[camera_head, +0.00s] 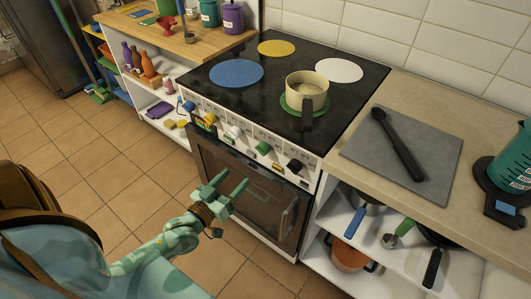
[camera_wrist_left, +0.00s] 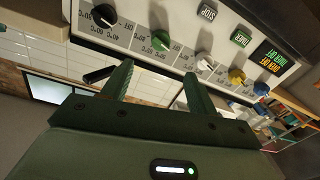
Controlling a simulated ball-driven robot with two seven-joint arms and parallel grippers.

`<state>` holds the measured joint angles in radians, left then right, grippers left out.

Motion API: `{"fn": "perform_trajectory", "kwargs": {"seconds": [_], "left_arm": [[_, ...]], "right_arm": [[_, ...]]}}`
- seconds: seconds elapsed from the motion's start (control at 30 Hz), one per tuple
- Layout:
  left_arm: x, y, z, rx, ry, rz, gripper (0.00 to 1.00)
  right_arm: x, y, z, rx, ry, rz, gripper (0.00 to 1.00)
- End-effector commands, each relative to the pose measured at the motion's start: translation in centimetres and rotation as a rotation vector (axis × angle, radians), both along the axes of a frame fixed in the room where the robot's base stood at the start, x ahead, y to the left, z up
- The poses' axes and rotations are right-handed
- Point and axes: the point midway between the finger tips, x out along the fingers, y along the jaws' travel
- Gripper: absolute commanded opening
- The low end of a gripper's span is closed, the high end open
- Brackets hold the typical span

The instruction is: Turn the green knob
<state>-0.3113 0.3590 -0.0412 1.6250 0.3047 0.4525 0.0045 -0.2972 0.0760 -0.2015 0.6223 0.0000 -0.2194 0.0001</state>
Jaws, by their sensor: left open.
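The green knob (camera_head: 263,148) sits on the stove's front panel, between the white knob (camera_head: 233,132) and the black knob (camera_head: 294,165). In the left wrist view, the green knob (camera_wrist_left: 161,41) shows just beyond the fingertips, roughly between them across the picture. My left gripper (camera_head: 235,178) is open and empty in front of the oven door, below and slightly left of the green knob in the head view. Its two fingers (camera_wrist_left: 158,68) stand apart in the wrist view, with no visible contact with the knob. My right gripper is not in view.
The yellow knob (camera_head: 207,118) and blue knob (camera_head: 186,106) continue the row leftward. A pot (camera_head: 307,88) stands on the green burner, its dark handle toward the front edge. The oven door handle (camera_head: 288,218) and open shelves (camera_head: 375,243) are nearby.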

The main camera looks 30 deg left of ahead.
Motion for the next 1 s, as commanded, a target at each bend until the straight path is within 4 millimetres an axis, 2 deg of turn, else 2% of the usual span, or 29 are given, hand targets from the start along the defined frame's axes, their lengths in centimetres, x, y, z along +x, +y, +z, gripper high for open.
{"fn": "perform_trajectory", "kwargs": {"seconds": [0.3,0.5,0.7,0.97,1.0], "left_arm": [[8.2,-0.2,-0.4,0.003,0.002,0.001,0.59],[11.9,-0.4,-0.4,0.003,0.004,-0.001,0.59],[13.4,-0.4,-0.2,0.002,0.004,-0.001,0.59],[13.5,-0.4,-0.1,0.002,0.004,0.0,0.59],[13.5,-0.4,-0.1,0.003,0.004,0.0,0.51]], "right_arm": [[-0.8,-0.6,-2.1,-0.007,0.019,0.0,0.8],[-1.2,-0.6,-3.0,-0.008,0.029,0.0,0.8],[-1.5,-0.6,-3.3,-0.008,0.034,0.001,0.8],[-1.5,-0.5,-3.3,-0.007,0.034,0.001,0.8],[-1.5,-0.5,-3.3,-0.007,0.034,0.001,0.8]]}}
